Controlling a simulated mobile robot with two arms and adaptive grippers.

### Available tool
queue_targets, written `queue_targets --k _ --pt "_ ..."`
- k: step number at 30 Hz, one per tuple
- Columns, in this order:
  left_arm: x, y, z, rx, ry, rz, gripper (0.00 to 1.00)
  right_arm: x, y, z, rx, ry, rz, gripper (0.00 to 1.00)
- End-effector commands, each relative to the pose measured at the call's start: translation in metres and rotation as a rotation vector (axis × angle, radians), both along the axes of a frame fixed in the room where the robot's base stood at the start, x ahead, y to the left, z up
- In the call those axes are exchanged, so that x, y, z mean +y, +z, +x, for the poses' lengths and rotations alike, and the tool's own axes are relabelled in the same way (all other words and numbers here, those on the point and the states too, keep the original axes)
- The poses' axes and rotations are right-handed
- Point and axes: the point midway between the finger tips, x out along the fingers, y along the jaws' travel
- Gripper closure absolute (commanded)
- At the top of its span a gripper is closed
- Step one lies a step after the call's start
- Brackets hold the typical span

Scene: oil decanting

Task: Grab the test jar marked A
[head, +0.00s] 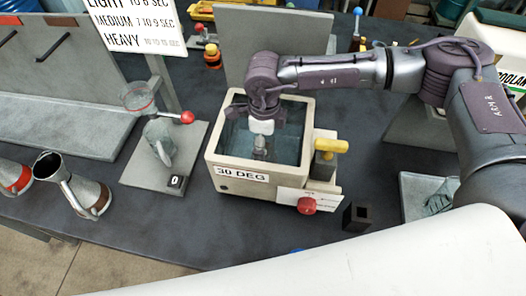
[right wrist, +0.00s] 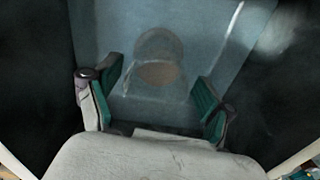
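A clear jar (right wrist: 158,72) with a brownish round patch stands in the blue-grey interior of the bath in the right wrist view. No letter A is readable on it. My right gripper (right wrist: 152,98) has its green-padded fingers spread apart, one on each side of the jar's near part, with gaps visible. In the head view my right gripper (head: 260,150) points down inside the cream bath (head: 230,173) labelled 30 DEG, and it largely hides the jar there. My left gripper is in neither view.
The bath has a red knob (head: 307,205) and a yellow handle (head: 331,145) at its right. A small black block (head: 357,217) stands nearby. A timing sign (head: 136,25) stands behind.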

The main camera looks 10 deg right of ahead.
Motion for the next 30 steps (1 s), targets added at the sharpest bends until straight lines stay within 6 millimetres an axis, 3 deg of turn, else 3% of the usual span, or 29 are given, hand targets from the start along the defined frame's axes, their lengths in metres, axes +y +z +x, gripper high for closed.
queue_targets --k 1,14,30 --pt "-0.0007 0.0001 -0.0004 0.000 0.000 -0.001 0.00 0.0000 0.0003 0.0000 0.000 0.000 0.000 0.30" --pt "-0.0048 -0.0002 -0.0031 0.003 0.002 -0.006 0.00 0.0002 -0.0001 -0.0001 0.000 0.001 0.000 1.00" --pt "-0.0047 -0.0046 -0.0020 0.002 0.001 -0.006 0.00 0.0004 0.0077 0.0006 0.000 0.000 0.001 1.00"
